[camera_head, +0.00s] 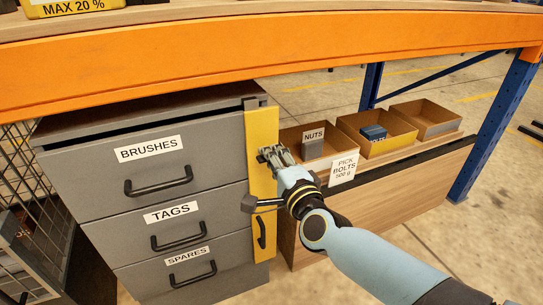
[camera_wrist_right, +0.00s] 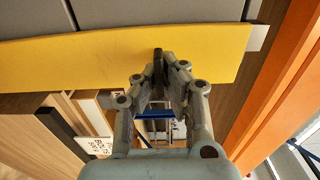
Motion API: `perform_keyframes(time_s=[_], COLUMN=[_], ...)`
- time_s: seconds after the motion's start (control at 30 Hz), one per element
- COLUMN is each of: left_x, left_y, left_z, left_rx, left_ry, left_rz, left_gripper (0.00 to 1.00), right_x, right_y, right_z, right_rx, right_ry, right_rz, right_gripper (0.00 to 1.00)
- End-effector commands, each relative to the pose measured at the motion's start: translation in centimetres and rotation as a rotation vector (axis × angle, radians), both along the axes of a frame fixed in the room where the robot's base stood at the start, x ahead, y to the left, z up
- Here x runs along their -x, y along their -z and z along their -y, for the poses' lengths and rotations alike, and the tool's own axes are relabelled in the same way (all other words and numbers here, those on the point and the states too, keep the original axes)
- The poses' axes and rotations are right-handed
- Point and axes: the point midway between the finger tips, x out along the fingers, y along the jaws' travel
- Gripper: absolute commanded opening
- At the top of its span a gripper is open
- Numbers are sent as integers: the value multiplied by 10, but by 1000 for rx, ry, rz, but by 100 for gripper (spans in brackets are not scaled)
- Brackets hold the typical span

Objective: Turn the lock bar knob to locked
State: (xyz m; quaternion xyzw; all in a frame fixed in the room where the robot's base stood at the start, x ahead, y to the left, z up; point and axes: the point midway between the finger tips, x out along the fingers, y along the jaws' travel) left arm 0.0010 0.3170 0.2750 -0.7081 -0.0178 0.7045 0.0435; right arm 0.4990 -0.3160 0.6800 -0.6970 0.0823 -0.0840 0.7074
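The yellow lock bar (camera_head: 261,130) runs upright along the right edge of the grey drawer cabinet (camera_head: 85,165). My right gripper (camera_head: 268,156) is at the bar's upper middle. In the right wrist view, the gripper (camera_wrist_right: 160,62) has its fingers close together around a thin dark piece, which looks like the knob (camera_wrist_right: 158,72), against the yellow bar (camera_wrist_right: 75,62). The fingers appear shut on it. In the head view the fingers hide the knob, and I cannot read its position. My left gripper is not in view.
The drawers are labelled BRUSHES, TAGS and SPARES, with black handles. A black handle (camera_head: 262,232) is low on the bar. Open bins (camera_head: 425,113) stand on a shelf to the right. An orange beam (camera_head: 200,58) crosses above. A wire cage (camera_head: 22,240) is at left.

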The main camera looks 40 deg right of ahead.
Motion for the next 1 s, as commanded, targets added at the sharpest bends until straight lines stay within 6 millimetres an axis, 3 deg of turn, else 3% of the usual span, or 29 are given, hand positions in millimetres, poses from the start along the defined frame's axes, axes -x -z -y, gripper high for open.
perform_keyframes(time_s=[0.07,0.3,0.63,0.77,1.0], left_x=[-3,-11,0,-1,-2], left_y=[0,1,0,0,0], left_z=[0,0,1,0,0], left_rx=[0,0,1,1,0], left_ry=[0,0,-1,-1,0], left_rz=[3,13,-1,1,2], left_gripper=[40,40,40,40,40], right_x=[1,1,6,26,79], right_y=[2,1,2,2,2], right_z=[0,0,-2,-6,-19], right_rx=[-3,-1,-1,-1,-1], right_ry=[0,0,0,0,1], right_rz=[-2,-2,-3,-5,-6], right_gripper=[0,31,31,31,31])
